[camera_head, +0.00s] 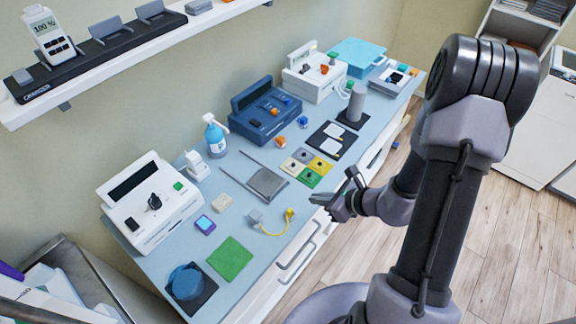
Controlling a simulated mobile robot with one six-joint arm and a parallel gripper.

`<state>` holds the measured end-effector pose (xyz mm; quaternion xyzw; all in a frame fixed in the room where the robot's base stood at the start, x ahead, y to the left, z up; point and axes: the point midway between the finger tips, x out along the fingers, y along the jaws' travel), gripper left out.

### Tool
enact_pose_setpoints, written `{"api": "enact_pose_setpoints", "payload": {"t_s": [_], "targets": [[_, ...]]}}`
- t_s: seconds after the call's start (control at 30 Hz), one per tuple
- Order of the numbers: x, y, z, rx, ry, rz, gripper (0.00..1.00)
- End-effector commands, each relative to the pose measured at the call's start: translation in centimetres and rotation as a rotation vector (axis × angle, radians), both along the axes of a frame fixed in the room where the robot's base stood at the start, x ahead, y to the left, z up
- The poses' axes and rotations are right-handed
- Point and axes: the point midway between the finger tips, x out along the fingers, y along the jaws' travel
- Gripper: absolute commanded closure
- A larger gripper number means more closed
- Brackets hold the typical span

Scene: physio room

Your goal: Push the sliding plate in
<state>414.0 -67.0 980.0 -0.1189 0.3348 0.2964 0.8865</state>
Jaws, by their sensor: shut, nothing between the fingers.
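The sliding plate looks to be the grey square plate (268,183) in the middle of the table. Two thin dark rails run from it toward the back wall, and the plate sits at their near end. My gripper (318,199) is shut and empty. In the picture it is to the right of the plate, over the table's front edge, with clear space between them. Its fingers point left toward the plate. Its height above the table is hard to tell.
Coloured square tiles (309,178) lie just behind my gripper. A yellow cable (286,224) lies in front of the plate, and a green mat (230,258) is farther left. A white device (150,205) and a blue device (265,110) stand along the table's back.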

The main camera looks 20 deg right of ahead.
Motion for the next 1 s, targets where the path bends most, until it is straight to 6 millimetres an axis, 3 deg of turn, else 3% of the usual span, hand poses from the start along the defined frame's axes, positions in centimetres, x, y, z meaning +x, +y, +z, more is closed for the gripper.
{"api": "enact_pose_setpoints", "payload": {"t_s": [0.17, 0.57, 0.8, 1.0], "targets": [[0.9, 0.5, -2.0, 0.008, 0.014, -0.024, 1.0], [6.0, 4.4, -7.7, 0.006, 0.012, -0.019, 1.0], [8.8, 6.2, -7.2, 0.007, 0.01, -0.021, 1.0], [9.2, 6.5, -7.2, 0.007, 0.011, -0.022, 1.0]]}}
